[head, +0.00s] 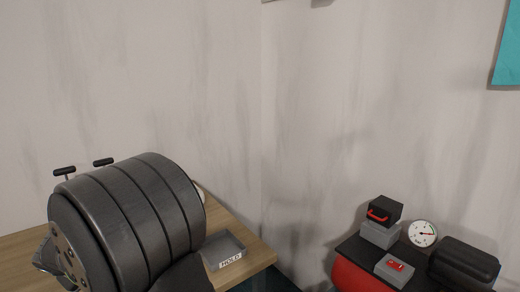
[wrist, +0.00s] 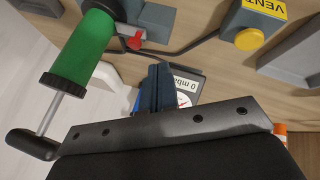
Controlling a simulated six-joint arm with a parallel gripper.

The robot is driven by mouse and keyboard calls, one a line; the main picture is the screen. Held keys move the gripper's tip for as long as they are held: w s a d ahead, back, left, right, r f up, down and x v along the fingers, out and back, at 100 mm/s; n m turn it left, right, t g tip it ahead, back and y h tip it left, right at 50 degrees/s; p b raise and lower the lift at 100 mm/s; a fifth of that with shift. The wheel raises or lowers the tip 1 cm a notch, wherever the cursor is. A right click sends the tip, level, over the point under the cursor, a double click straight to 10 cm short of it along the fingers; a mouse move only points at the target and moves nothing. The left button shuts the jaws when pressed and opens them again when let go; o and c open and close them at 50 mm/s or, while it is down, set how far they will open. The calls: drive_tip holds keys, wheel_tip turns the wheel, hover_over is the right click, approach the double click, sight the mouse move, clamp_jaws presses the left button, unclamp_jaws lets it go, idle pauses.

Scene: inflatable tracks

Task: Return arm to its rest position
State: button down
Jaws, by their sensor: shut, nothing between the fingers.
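My gripper (wrist: 157,88) shows in the wrist view as two dark blue fingers pressed together, with nothing between them. It points over the wooden table (wrist: 215,68). A pressure gauge (wrist: 188,88) reading 0 mbar lies just beyond and right of the fingers, partly hidden by them. A dark plate with bolts and the black gripper body hide the lower part of that view. In the head view my dark, ribbed arm covers much of the left table (head: 20,245), and my fingers cannot be made out there.
A green pump (wrist: 88,45) with a black handle (wrist: 30,143) stands close left of my gripper. A red knob (wrist: 135,42) and a yellow VENT button (wrist: 250,38) are beyond. A HOLD tray (head: 225,252) sits near the table edge. A red compressor (head: 360,277) stands right.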

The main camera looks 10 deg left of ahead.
drive_tip(key=x, duration=0.8)
drive_tip(key=shift+w+a+r, duration=0.15)
drive_tip(key=shift+w+a, duration=0.25)
drive_tip(key=s+r, duration=0.9)
drive_tip(key=w+r+m+g+h, duration=0.2)
drive_tip(key=w+m, duration=0.7)
drive_tip(key=m, duration=0.6)
drive_tip(key=shift+w+d+r+g+h, duration=0.2)
drive_tip(key=shift+d+r+g+h, duration=0.1)
drive_tip(key=shift+r+g, duration=0.6)
